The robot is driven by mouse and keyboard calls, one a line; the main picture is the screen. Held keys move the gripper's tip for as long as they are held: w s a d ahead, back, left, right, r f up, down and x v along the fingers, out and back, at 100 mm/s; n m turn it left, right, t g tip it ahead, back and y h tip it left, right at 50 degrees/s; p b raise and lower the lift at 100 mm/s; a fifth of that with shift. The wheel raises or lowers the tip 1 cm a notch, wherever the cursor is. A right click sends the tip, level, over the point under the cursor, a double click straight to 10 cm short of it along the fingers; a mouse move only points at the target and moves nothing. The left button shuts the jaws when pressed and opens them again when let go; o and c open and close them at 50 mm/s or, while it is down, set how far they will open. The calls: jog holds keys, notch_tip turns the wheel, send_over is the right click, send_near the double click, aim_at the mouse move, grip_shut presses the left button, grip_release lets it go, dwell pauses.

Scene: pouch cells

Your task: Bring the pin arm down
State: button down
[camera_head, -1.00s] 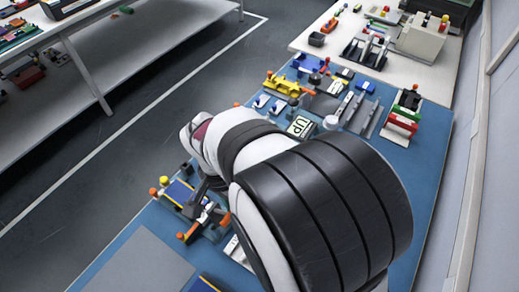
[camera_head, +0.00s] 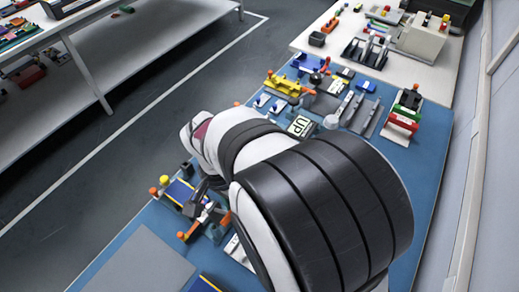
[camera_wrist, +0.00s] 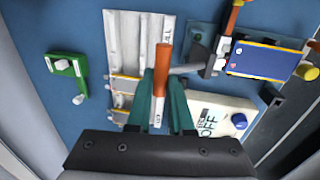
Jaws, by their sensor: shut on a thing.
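My gripper (camera_wrist: 162,108) fills the lower middle of the wrist view, its two teal fingers closed around an orange handle (camera_wrist: 162,58). The handle stands up between the fingertips, and a grey arm (camera_wrist: 190,68) seems to run from behind it to a dark block at the right; I take this to be the pin arm. Beside that block, a blue pouch cell (camera_wrist: 268,58) lies in a fixture with a yellow knob (camera_wrist: 305,71). In the head view the blue cell (camera_head: 180,192) shows at the left, while my own arm hides much of the work area.
In the wrist view, a ridged grey tray (camera_wrist: 143,35) lies behind the handle. A green block (camera_wrist: 63,66) with white knobs stands at the left. Several fixtures crowd the blue table (camera_head: 424,165) in the head view.

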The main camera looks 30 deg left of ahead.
dwell(0.4)
jog(key=a+h, duration=0.1)
jog(key=a, duration=0.1)
jog(key=a+r+h, duration=0.1)
jog(key=a+h, duration=0.1)
jog(key=shift+a, duration=0.15)
jog(key=shift+a+f, duration=0.2)
jog(key=shift+a, duration=1)
jog(key=a, duration=0.1)
jog(key=a+f, duration=0.2)
jog(key=a, duration=0.1)
jog(key=shift+f, duration=0.1)
jog(key=shift+a+f+h, duration=0.3)
jog(key=shift+a+h, duration=0.1)
jog(key=shift+h, duration=0.3)
jog(key=shift+a+f, duration=0.1)
